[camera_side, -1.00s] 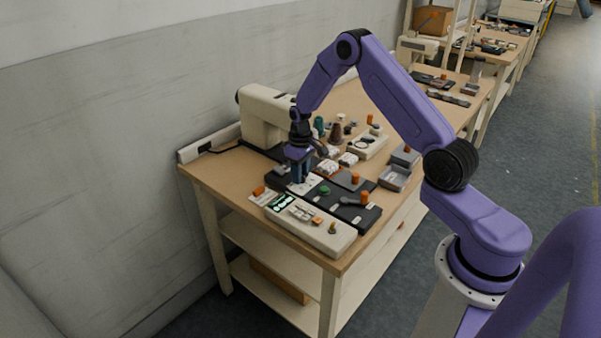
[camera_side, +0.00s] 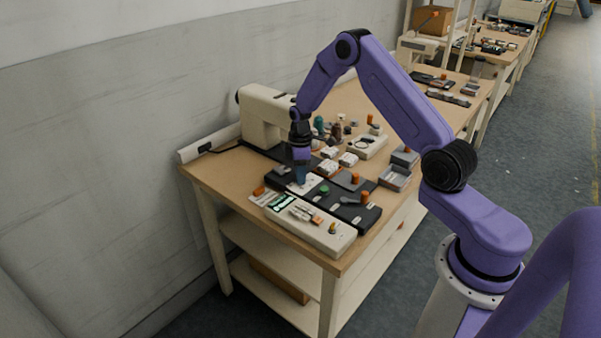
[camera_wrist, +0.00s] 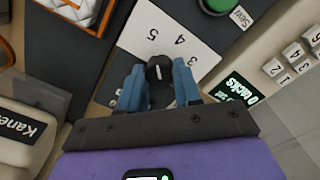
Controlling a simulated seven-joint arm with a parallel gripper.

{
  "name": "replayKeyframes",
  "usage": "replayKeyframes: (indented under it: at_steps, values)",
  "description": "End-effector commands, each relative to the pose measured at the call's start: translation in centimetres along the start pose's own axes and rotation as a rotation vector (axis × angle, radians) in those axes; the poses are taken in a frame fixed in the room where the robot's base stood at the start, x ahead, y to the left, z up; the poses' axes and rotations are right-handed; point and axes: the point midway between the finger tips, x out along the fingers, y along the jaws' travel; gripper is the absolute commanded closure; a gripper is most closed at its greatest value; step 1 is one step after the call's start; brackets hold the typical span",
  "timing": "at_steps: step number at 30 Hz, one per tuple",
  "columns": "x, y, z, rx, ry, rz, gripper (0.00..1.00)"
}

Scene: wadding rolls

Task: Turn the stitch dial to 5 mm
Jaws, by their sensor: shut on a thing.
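The stitch dial (camera_wrist: 159,70) is a small black knob with a white pointer line, on a white plate (camera_wrist: 150,18) printed with 5, 4 and 3. The pointer line stands nearly upright in the wrist view, roughly toward the 5; I cannot tell whether it is exactly on it. My gripper (camera_wrist: 158,86) is shut on the dial, one blue finger on each side. In the side view my gripper (camera_side: 301,180) points down at the white plate (camera_side: 305,187), and its fingers hide the dial. The lower dial face is hidden by the gripper.
A green button (camera_side: 324,190) is close to the plate. A cream console with a lit display (camera_side: 281,202) stands in front. The sewing machine (camera_side: 265,115) is behind, with white blocks (camera_side: 348,159) and a black panel with an orange-tipped lever (camera_side: 364,197) to the right.

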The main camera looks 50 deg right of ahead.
Motion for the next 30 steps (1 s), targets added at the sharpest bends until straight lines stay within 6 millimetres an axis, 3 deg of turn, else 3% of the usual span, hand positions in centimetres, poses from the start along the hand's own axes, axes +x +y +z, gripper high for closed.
replayKeyframes:
  at_steps: [16, 17, 18, 30]
  values:
    - [0.02, -0.02, 0.08, -0.023, -0.002, -0.002, 0.97]
    - [0.02, -0.03, 0.08, -0.023, -0.002, -0.002, 0.57]
    - [0.02, -0.02, 0.07, -0.023, -0.002, -0.001, 0.44]
    - [-0.48, 0.05, -0.02, -0.021, 0.001, 0.002, 0.41]
